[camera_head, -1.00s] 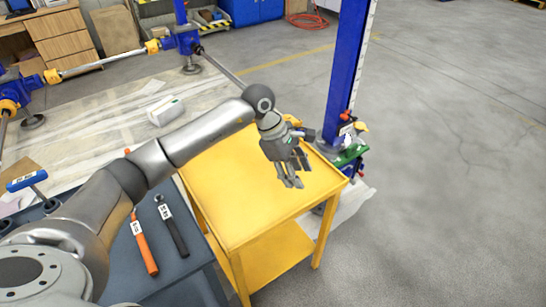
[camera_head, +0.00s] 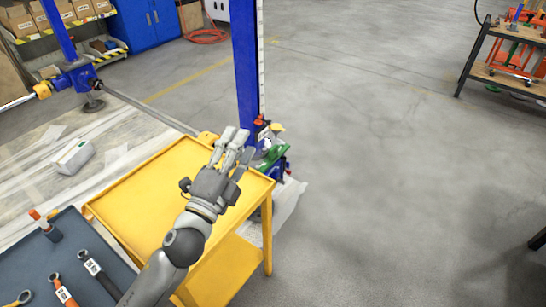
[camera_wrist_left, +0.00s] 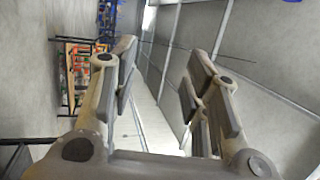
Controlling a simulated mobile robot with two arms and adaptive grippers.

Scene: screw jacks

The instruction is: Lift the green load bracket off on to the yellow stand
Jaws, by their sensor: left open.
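The green load bracket (camera_head: 270,156) sits low at the blue screw-jack column (camera_head: 247,65), just beyond the far right corner of the yellow stand (camera_head: 130,205). My left gripper (camera_head: 238,145) is over the far part of the stand, with its fingers pointing away toward the column and bracket. The fingers partly cover the bracket's left side. In the left wrist view my left gripper (camera_wrist_left: 163,62) is open with nothing between its fingers, and the bracket is not seen there. My right gripper is not in view.
A dark tool table (camera_head: 60,255) with several hand tools stands at the lower left. A white box (camera_head: 73,157) lies on the sheeting left of the stand. A rack (camera_head: 505,60) stands at the far right. The floor between column and rack is clear.

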